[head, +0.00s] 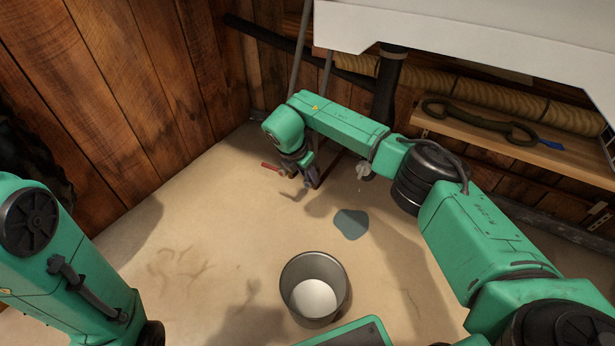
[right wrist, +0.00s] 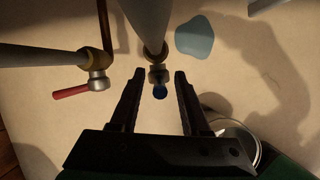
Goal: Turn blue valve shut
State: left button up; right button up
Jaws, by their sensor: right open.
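In the right wrist view a small blue valve handle (right wrist: 160,91) sits on a metal fitting under a grey pipe (right wrist: 146,22). My right gripper (right wrist: 159,74) is open, with one finger on each side of the blue handle in the picture; a gap shows on both sides, and the depth is hard to tell. In the head view my right gripper (head: 303,182) is low near the wall, and I cannot make out the blue handle there. My left arm enters at the left of the head view, but its gripper is out of sight.
A red valve handle (right wrist: 71,91) on another pipe is left of the gripper; it also shows in the head view (head: 271,167). A metal bucket (head: 313,271) and a puddle (head: 352,224) are on the floor. A white basin (head: 440,30) hangs above, and a wooden shelf (head: 480,150) is at right.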

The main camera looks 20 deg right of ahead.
grip_shut()
dwell(1.4)
